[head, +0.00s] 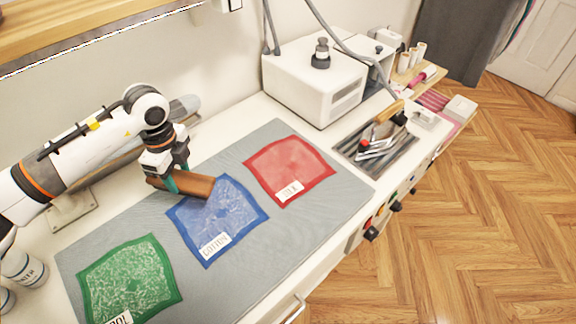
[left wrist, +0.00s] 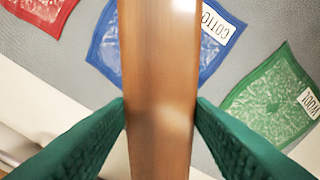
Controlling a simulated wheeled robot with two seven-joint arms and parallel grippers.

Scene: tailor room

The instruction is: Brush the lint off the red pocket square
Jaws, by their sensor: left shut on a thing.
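The red pocket square (head: 290,168), labelled SILK, lies flat on the grey mat (head: 262,142) at the right of the row. Faint pale marks show on it; its corner also shows in the left wrist view (left wrist: 36,12). My left gripper (head: 180,178) is shut on a brown wooden brush (head: 200,186), which fills the middle of the left wrist view (left wrist: 160,90). The brush is over the upper left edge of the blue square (head: 222,212), labelled COTTON; I cannot tell whether it touches. Its bristles are hidden. My right gripper is not in view.
The green square (head: 130,280) with heavy pale lint lies at the mat's near left. A white machine (head: 312,82) stands behind the red square. A tray of tools (head: 376,148) is to its right. White canisters (head: 24,268) stand at the left edge.

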